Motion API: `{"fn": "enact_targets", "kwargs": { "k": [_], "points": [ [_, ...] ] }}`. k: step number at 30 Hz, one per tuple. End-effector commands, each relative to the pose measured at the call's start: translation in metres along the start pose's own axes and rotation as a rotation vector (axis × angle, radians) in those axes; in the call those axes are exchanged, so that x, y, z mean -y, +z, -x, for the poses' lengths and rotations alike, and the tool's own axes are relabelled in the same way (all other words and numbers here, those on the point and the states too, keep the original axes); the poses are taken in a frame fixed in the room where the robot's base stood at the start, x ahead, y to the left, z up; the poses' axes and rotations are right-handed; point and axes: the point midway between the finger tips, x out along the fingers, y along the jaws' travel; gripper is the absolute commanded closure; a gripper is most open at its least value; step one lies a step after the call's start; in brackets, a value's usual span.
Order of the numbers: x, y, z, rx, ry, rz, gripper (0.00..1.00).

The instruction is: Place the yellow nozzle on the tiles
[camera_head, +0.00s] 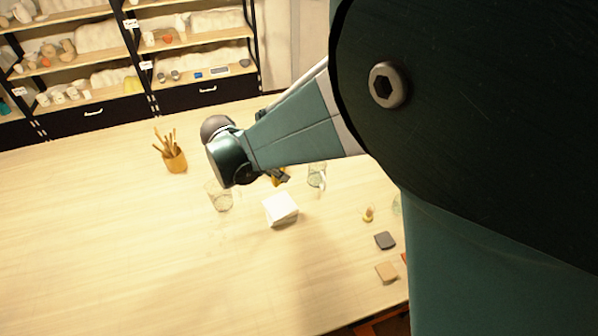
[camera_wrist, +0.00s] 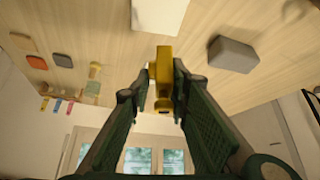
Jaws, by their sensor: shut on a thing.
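The yellow nozzle (camera_wrist: 164,68) is between the fingertips of my gripper (camera_wrist: 160,92), which is shut on it. In the head view only a small yellow part of the nozzle (camera_head: 277,181) shows under my gripper (camera_head: 281,177). A white square block, perhaps a stack of tiles (camera_head: 281,209), is on the table just in front of my gripper; it also shows at the top of the wrist view (camera_wrist: 160,12). Small flat square pieces lie to the right in the head view: a dark grey one (camera_head: 385,240) and a tan one (camera_head: 386,272). The nozzle's height above the table is unclear.
Clear glass vessels stand on both sides of the white block, left (camera_head: 219,197) and right (camera_head: 317,176). A pot of wooden tools (camera_head: 175,160) is farther left. A small wooden object (camera_head: 368,213) is at right. A grey block (camera_wrist: 232,54) shows in the wrist view.

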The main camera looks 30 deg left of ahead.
Motion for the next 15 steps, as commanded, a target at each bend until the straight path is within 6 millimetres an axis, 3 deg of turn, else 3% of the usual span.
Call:
{"fn": "enact_targets", "kwargs": {
  "k": [15],
  "points": [
    [-0.0014,0.0086,0.0073,0.000,-0.003,0.006,0.93]
  ]
}}
